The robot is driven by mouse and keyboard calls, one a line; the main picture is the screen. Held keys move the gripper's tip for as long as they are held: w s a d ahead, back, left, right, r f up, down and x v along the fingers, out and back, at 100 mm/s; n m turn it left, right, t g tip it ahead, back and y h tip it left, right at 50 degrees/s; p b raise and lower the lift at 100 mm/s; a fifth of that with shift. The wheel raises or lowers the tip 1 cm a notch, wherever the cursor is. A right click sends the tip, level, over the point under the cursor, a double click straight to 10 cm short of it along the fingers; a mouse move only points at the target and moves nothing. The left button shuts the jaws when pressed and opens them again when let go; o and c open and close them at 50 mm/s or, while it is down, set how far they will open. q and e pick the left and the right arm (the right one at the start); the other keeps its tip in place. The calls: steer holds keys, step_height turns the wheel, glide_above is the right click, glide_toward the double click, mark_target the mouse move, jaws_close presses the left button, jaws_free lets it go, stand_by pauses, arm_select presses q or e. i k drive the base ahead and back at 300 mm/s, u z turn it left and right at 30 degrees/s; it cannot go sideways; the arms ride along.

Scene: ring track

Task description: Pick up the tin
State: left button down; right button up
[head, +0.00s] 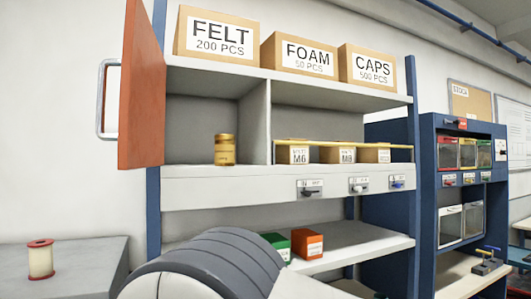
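The tin (225,149) is a small gold cylinder. It stands upright in the left compartment of the shelf unit (230,188), close to the front edge. The red-orange door (143,85) with a silver handle (104,99) stands swung open at the left of that compartment, so the tin is in plain sight. Neither of my grippers shows in the head view.
Boxes marked FELT (217,35), FOAM (300,55) and CAPS (367,65) stand on top. Small bins (332,153) sit right of the divider (255,122). Green (277,244) and red (307,243) boxes are below. A spool (40,259) stands on the grey surface at left.

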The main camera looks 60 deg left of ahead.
mark_target(225, 147)
steer(key=u, duration=0.05)
steer(key=i, duration=0.45)
steer(key=u, duration=2.25)
